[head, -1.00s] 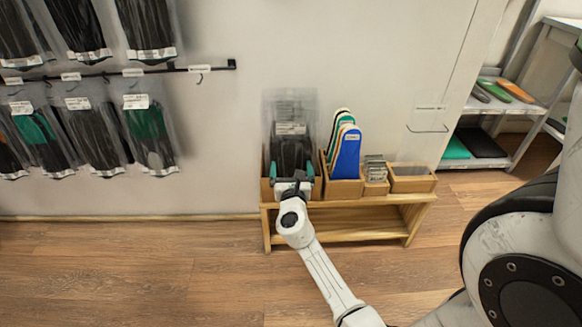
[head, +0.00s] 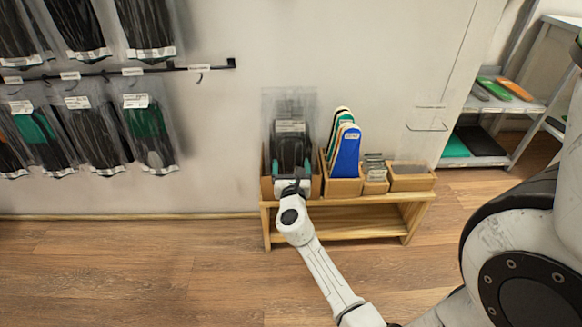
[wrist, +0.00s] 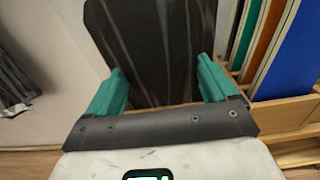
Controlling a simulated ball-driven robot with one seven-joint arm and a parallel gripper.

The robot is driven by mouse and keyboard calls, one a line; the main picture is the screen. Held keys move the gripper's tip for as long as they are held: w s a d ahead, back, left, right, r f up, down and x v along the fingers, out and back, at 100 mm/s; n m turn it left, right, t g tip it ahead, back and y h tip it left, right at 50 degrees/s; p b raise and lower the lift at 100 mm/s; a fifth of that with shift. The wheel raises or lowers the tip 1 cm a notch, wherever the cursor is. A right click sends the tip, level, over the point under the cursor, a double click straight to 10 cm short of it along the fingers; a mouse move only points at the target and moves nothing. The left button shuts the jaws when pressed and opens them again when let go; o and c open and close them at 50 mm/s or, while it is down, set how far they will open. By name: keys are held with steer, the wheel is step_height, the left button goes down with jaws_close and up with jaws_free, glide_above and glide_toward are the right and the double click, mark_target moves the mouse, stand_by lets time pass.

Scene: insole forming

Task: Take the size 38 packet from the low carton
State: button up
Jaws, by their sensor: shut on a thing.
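The packet (head: 290,135) is a clear bag with dark insoles and a white label, standing upright in the low carton (head: 316,186) at the left end of the wooden bench. I cannot read a size on it. In the wrist view the dark packet (wrist: 155,45) stands between my teal fingers. My gripper (head: 291,172) is shut on the packet, low on its front. The wrist view shows one finger at each side of it (wrist: 160,88). The packet's lower end is hidden by my gripper and the carton.
Blue, green and white insoles (head: 346,145) stand in a box just right of the carton. Smaller boxes (head: 408,178) sit further right on the wooden bench (head: 340,202). Packets hang on wall rails (head: 150,130) at left. The floor in front is clear.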

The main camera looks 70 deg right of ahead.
mark_target(291, 128)
step_height(291, 128, up, 12)
steer(key=p, duration=0.8)
steer(key=shift+r, duration=0.15)
steer(key=p+v, duration=0.2)
steer(key=v, duration=1.6)
steer(key=shift+f, duration=0.45)
